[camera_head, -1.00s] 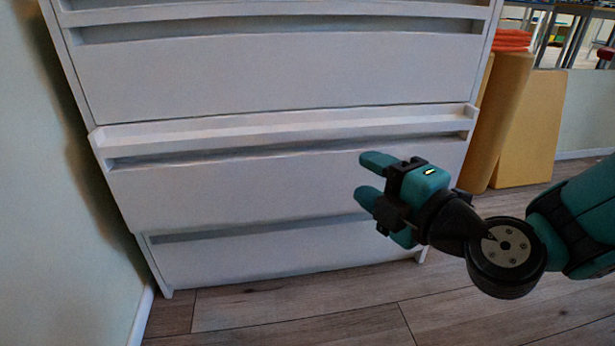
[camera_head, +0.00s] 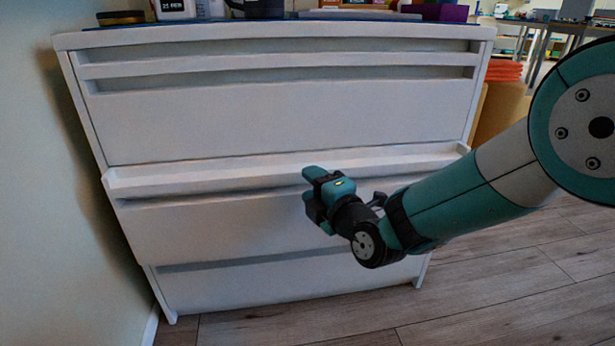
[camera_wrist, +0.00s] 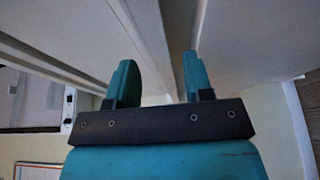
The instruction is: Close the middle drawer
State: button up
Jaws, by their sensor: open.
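The middle drawer (camera_head: 200,228) of the white chest stands out a little, its ledge jutting past the drawers above and below. My gripper (camera_head: 307,184) is in front of this drawer, near the middle of its width and close to its upper edge. Its two teal fingers are apart and empty. In the wrist view my gripper (camera_wrist: 155,80) points at pale white surfaces, with drawer edges running slantwise at the left. I cannot tell whether the fingertips touch the drawer front.
The upper drawer (camera_head: 280,118) and bottom drawer (camera_head: 290,286) sit further back. Several items, including a purple box (camera_head: 440,12), stand on the chest top. A wall (camera_head: 40,200) is close at left. Wooden floor (camera_head: 500,290) is clear at right.

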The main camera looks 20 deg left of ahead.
aim_at(291, 161)
jog(key=shift+x, duration=1.15)
